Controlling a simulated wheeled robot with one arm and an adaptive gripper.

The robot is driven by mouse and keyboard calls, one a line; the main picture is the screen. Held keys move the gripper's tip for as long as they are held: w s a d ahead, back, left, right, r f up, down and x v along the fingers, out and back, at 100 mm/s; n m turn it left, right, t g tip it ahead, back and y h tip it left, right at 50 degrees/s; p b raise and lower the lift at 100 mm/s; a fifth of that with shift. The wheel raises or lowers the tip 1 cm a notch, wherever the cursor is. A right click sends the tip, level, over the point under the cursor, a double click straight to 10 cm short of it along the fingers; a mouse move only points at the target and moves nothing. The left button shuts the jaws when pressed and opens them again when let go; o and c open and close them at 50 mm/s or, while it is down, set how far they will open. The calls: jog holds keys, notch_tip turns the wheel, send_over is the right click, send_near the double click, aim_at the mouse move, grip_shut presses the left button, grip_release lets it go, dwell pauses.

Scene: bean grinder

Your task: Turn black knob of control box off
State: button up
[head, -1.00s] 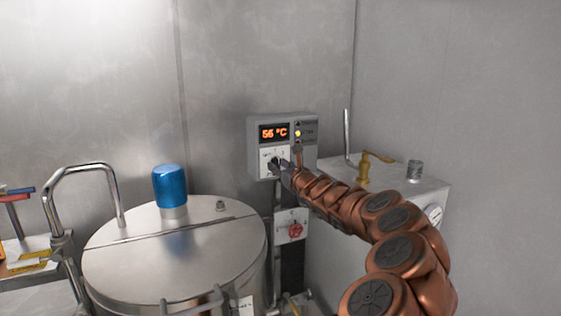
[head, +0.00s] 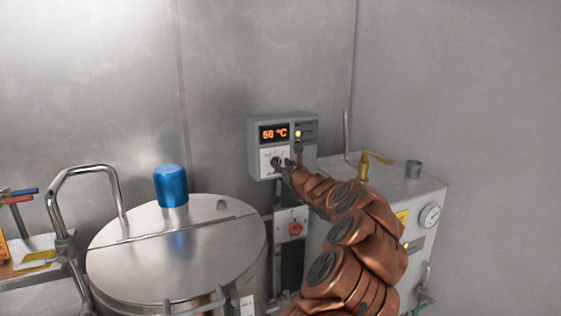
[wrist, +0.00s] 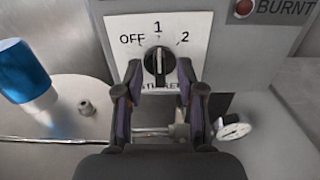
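The grey control box (head: 305,125) is mounted on the metal wall, with an orange temperature display and a white dial plate. Its black knob (wrist: 158,62) sits in the middle of the plate marked OFF, 1 and 2. The knob's pointer stands upright, toward 1. My gripper (wrist: 159,70) is open in front of the plate, one finger on each side of the knob, with visible gaps. In the head view, my gripper (head: 286,168) reaches the plate from the lower right and the knob (head: 276,162) shows just left of it.
A steel drum (head: 175,255) with a blue cap (head: 171,186) stands at lower left. A red knob (head: 295,229) on a white plate is below the control box. A grey tank (head: 425,195) with a gauge and brass valve stands right. A red BURNT lamp (wrist: 243,8) is above.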

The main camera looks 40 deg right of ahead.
jog(key=shift+x, duration=0.8)
jog(key=shift+c, duration=0.2)
grip_shut()
